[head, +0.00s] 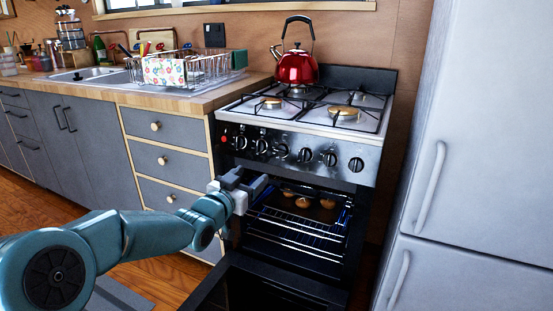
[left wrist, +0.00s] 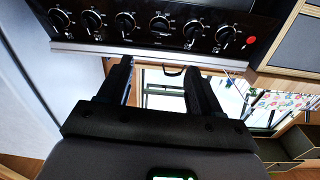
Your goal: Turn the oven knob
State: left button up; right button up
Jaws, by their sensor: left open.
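The stove (head: 300,143) has a row of several black oven knobs (head: 305,155) on its dark front panel. A red light (head: 223,139) sits at the panel's left end. In the left wrist view the knobs (left wrist: 160,25) line the top, with the red light (left wrist: 250,40) at right. My left gripper (head: 252,183) is just below the left part of the knob row, in front of the oven opening. Its two fingers (left wrist: 161,88) are apart with no knob between them. My right gripper is not in view.
The oven door (head: 265,285) hangs open below my left arm. Several muffins (head: 303,202) are inside above a wire rack (head: 300,228). A red kettle (head: 297,67) stands on the stovetop. Drawers (head: 165,160) are left, and a fridge (head: 480,130) closes off the right.

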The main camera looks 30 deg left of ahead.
aim_at(279, 151)
pick_arm(q)
jog(key=w, duration=1.5)
jog(key=shift+a, duration=0.15)
jog(key=c, duration=1)
